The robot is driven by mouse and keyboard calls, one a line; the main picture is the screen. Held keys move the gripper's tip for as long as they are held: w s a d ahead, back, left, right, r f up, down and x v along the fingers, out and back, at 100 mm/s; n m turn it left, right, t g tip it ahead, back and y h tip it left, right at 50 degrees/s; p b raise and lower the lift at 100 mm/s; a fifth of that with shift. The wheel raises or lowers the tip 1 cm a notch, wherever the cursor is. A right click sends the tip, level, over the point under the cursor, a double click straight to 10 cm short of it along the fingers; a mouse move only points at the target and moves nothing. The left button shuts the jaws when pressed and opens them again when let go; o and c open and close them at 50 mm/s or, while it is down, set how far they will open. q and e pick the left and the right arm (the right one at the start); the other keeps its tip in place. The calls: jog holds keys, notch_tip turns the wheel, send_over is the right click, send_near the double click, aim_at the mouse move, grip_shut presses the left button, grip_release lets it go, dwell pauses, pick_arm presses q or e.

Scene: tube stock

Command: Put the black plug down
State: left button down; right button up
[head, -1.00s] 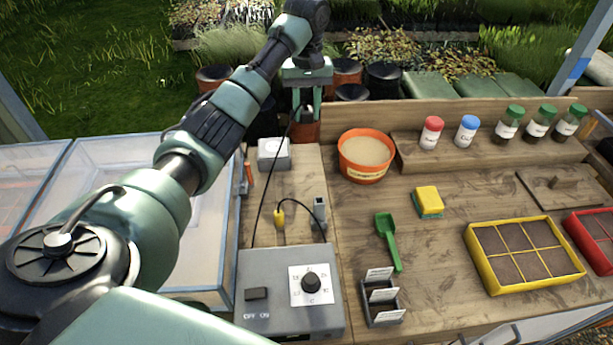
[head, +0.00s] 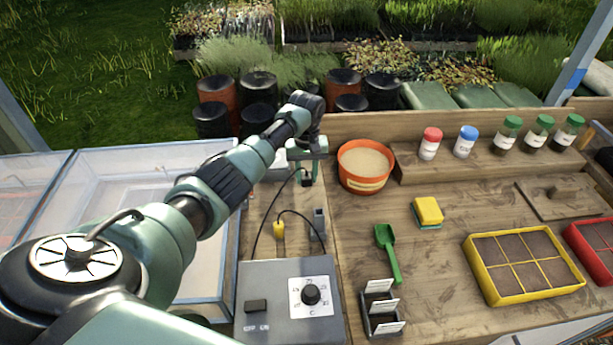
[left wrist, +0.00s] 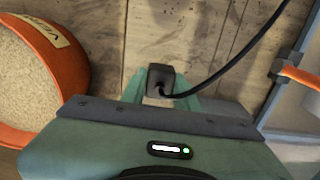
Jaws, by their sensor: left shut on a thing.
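My left gripper (head: 307,178) is shut on the black plug (head: 307,181), left of the orange pot and near the back of the bench. In the left wrist view the plug (left wrist: 159,80) sits between the fingertips (left wrist: 160,88), with its black cord running off to the upper right. Bench boards show beneath it; I cannot tell whether the plug touches them. In the head view the cord runs down to the grey control box (head: 289,284). My right gripper is not in view.
The orange pot (head: 364,167) of pale grains stands close by on the right. A yellow plug (head: 279,230) and a grey socket block (head: 318,222) are nearer the box. A pale box (head: 277,168) is partly hidden behind my arm. Clear glass-like bins (head: 100,215) lie left.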

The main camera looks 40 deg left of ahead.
aim_at(307, 175)
pick_arm(q)
jog(key=shift+f, duration=0.5)
jog(key=shift+f, duration=0.55)
jog(key=c, duration=1.1)
grip_release()
jog(key=shift+o, duration=0.2)
jog(key=shift+r, duration=0.55)
notch_tip(307, 175, up, 12)
jog(key=b, duration=0.2)
